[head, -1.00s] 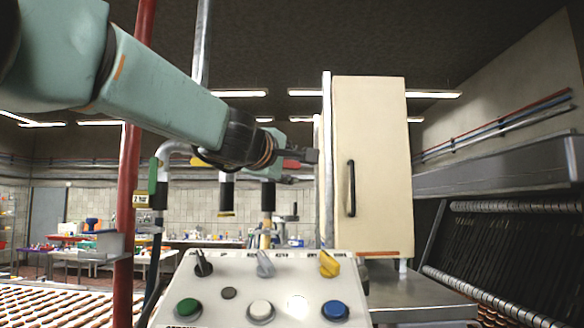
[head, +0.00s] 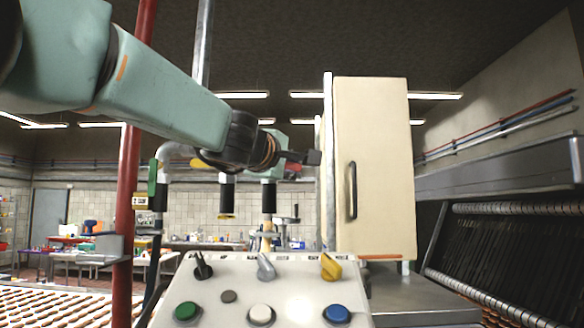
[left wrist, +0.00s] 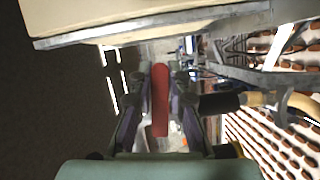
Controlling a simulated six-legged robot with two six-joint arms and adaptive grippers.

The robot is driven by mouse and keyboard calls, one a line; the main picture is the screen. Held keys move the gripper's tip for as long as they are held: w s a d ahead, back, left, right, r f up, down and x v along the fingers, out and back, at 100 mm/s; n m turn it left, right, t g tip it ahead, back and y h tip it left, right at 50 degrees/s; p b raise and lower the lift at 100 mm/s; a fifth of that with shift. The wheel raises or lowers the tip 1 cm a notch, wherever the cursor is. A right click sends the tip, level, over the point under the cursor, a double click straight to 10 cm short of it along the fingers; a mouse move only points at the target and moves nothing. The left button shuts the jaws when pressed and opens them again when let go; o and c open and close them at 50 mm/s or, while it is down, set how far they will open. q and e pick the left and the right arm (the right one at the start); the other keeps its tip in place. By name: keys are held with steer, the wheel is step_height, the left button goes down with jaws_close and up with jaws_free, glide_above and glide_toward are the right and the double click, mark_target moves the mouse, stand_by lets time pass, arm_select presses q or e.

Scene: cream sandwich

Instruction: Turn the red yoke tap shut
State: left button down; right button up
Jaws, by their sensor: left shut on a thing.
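The red yoke tap (head: 293,168) shows as a small red patch behind the fingers of my left gripper (head: 304,159), near the centre of the head view. In the left wrist view the red handle (left wrist: 160,98) is a long bar between the two fingers of the left gripper (left wrist: 160,92), which are shut on it. The gripper and arm hide most of the handle and its valve in the head view. My right gripper is not in view.
A cream cabinet (head: 375,200) stands close right of the gripper. A control panel (head: 225,285) with knobs and buttons is below. A green handle (head: 152,178) and a red post (head: 127,190) are at left. A yellow handle (head: 202,163) shows beside my arm.

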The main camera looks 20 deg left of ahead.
arm_select(q)
steer(key=shift+n+b, duration=0.3)
steer(key=shift+b, duration=0.5)
steer(key=shift+r+n+t+b, duration=0.3)
steer(key=shift+n+b, duration=0.1)
steer(key=shift+b, duration=0.1)
steer(key=c, duration=1.3)
jaws_free()
steer(key=shift+s+r, duration=0.1)
